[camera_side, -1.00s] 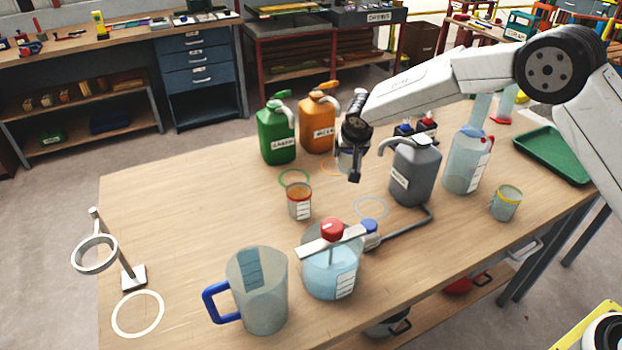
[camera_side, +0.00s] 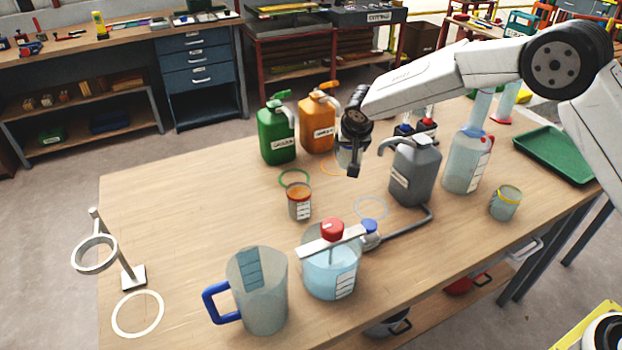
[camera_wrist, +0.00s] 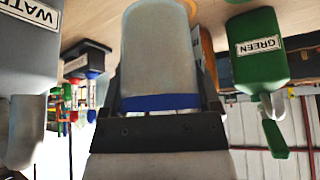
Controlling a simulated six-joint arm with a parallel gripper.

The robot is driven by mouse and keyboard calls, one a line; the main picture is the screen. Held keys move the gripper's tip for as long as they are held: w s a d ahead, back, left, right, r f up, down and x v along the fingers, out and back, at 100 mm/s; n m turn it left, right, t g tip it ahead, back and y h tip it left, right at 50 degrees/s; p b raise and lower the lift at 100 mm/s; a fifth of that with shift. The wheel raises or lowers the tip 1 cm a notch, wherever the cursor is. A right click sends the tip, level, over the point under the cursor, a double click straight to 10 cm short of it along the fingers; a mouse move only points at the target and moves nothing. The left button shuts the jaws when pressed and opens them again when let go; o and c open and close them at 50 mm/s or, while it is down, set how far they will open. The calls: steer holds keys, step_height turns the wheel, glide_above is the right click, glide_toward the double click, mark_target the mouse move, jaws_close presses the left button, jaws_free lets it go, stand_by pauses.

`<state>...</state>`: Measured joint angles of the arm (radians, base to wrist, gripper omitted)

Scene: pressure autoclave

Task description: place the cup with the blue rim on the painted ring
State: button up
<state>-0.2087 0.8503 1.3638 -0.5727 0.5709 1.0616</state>
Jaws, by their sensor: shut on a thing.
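The cup with the blue rim (camera_wrist: 158,58) is a pale see-through cup between the two fingers of my gripper (camera_wrist: 161,98) in the wrist view. Its blue rim lies toward the gripper and its base points away. Several painted rings are on the table: a pale blue one (camera_side: 357,209) in front of the gripper, a green one (camera_side: 281,181), an orange one partly hidden by the gripper, and a white one (camera_side: 114,313) at the front left.
An orange-rimmed cup (camera_side: 299,203) stands by the green ring. A grey jug (camera_side: 414,174) is just right of my gripper; green (camera_side: 276,141) and orange (camera_side: 317,126) jugs stand behind-left. A stirred beaker (camera_side: 330,273) and blue-handled pitcher (camera_side: 262,295) stand in front.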

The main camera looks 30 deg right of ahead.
mark_target(351, 147)
steer(key=s+m, duration=0.1)
steer(key=m, duration=0.1)
steer(key=s+a+r+m+g+h, duration=0.1)
steer(key=m+h, duration=0.1)
steer(key=m, duration=0.1)
steer(key=shift+s+a+r+m+g, duration=0.3)
steer(key=shift+s+a, duration=0.1)
steer(key=s+a+r+m+g+h, duration=0.1)
steer(key=s+a+r+m+g, duration=0.1)
steer(key=s+m, duration=0.3)
steer(key=shift+a+r+m+g+h, duration=0.3)
steer(key=shift+r+m+g, duration=0.6)
steer(key=shift+m, duration=0.4)
steer(key=shift+f, duration=0.15)
step_height(351, 147, down, 13)
steer(key=shift+f, duration=0.15)
steer(key=shift+d+f, duration=0.25)
steer(key=shift+d, duration=1.8)
